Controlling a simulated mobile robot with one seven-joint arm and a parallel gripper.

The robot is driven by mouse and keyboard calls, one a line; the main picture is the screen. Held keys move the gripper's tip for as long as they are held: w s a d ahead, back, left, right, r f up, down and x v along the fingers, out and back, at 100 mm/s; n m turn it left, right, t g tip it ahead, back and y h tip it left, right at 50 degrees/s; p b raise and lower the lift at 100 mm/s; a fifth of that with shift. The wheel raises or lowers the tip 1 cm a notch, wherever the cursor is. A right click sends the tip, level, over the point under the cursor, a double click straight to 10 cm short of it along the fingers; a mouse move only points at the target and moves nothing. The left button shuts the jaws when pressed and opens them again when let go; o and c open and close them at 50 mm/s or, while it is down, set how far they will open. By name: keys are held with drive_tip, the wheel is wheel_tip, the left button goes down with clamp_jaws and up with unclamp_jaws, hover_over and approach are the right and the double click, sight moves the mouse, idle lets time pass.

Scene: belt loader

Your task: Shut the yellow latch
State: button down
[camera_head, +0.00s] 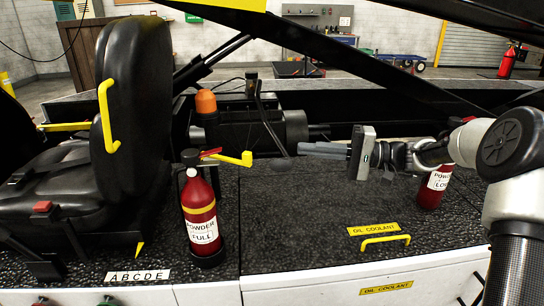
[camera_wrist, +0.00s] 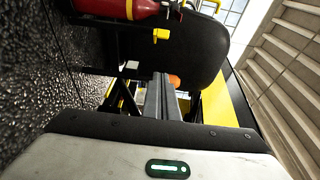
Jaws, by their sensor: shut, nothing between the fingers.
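The yellow latch (camera_head: 235,158) is a bar with an upturned end. It sticks out to the right beside the top of the front red fire extinguisher (camera_head: 201,212). Its yellow end also shows in the wrist view (camera_wrist: 161,35), next to the extinguisher (camera_wrist: 118,8). The latch's inner end is partly hidden by the extinguisher top. My gripper (camera_head: 300,148) points left, shut and empty, to the right of the latch and apart from it. The shut fingers also show in the wrist view (camera_wrist: 161,78).
A black seat (camera_head: 140,95) with a yellow handle (camera_head: 106,115) stands left. An orange beacon (camera_head: 206,102) is behind the latch. A lid handle (camera_head: 386,240) rises from the black deck at front right. A second extinguisher (camera_head: 432,188) stands by my arm. A dark beam (camera_head: 360,70) slants overhead.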

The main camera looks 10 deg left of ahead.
drive_tip(key=shift+a, duration=0.15)
drive_tip(key=s+a+b, duration=0.1)
drive_tip(key=s+a, duration=0.2)
drive_tip(key=a, duration=0.8)
drive_tip(key=shift+s, duration=0.35)
drive_tip(key=shift+s+b, duration=0.1)
drive_tip(key=shift+b, duration=0.2)
